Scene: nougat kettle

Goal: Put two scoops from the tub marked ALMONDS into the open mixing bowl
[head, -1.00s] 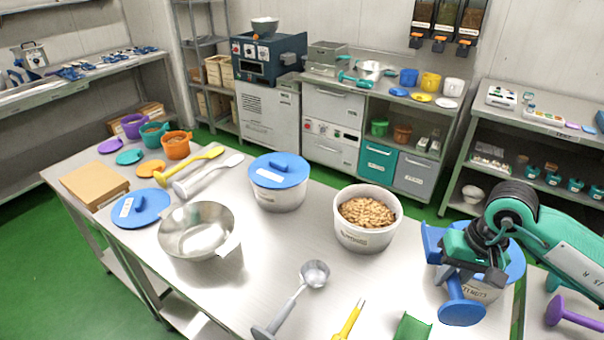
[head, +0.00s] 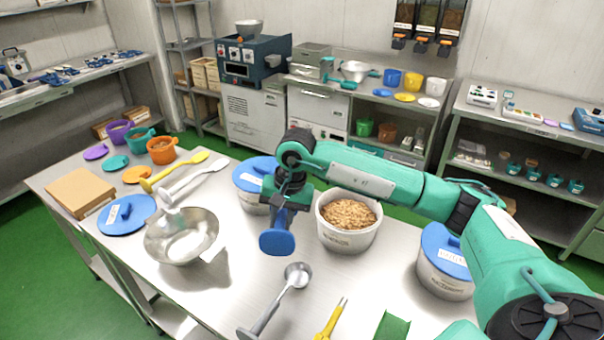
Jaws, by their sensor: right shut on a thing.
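The steel mixing bowl (head: 165,243) stands open at the left of the table and looks empty. An open white tub (head: 345,240) of tan nuts stands right of centre, its rear rim behind my right arm; its label is too small to read. My right gripper (head: 287,200) is shut on a blue scoop (head: 277,243) and holds it above the table, between tub and bowl. My left gripper is not in view.
Lidded white tubs stand behind my gripper (head: 252,200) and at the right (head: 440,275). A loose blue lid (head: 115,222) and cardboard box (head: 80,192) lie left. A metal scoop (head: 270,308), yellow tool (head: 328,322) and green piece (head: 393,327) lie in front.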

